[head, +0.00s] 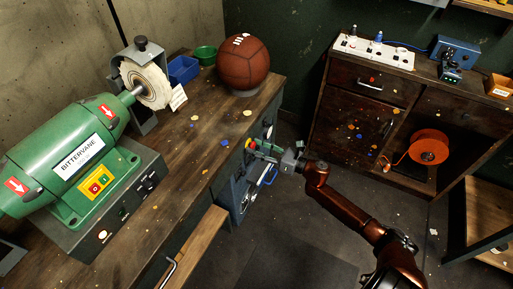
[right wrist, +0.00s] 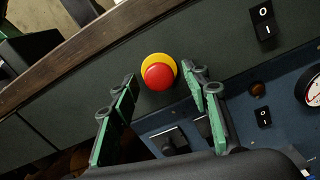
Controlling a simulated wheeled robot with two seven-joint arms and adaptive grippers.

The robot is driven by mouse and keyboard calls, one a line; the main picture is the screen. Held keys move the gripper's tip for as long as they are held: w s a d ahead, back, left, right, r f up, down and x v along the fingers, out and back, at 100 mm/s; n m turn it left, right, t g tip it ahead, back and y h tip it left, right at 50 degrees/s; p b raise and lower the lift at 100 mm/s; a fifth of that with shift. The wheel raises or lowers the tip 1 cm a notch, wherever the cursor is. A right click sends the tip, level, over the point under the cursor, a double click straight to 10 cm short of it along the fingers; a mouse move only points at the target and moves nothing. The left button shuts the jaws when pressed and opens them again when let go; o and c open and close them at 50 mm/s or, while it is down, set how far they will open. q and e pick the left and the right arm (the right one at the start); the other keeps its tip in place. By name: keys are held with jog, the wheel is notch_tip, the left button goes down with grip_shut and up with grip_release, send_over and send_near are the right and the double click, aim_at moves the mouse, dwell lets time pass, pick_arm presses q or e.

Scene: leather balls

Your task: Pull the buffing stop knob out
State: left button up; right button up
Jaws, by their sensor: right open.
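The buffing stop knob (right wrist: 158,75) is a red mushroom button on a yellow collar, on the dark front panel under the bench edge. In the right wrist view it lies between and just beyond the tips of my right gripper (right wrist: 160,92). The two green fingers are apart, one on each side of the knob, with nothing between them that they hold. In the head view the knob (head: 249,143) is a small red and yellow spot at the bench front, and my right gripper (head: 262,151) reaches it from the right. My left gripper does not show.
Rocker switches (right wrist: 263,22) and a gauge (right wrist: 313,88) sit right of the knob. The bench (head: 205,140) carries a green buffing machine (head: 75,165), a leather ball (head: 243,62), a blue bin (head: 183,70) and a green bowl (head: 205,54). A wooden cabinet (head: 345,125) stands at the right.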

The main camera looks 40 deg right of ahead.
grip_shut()
dwell(0.5)
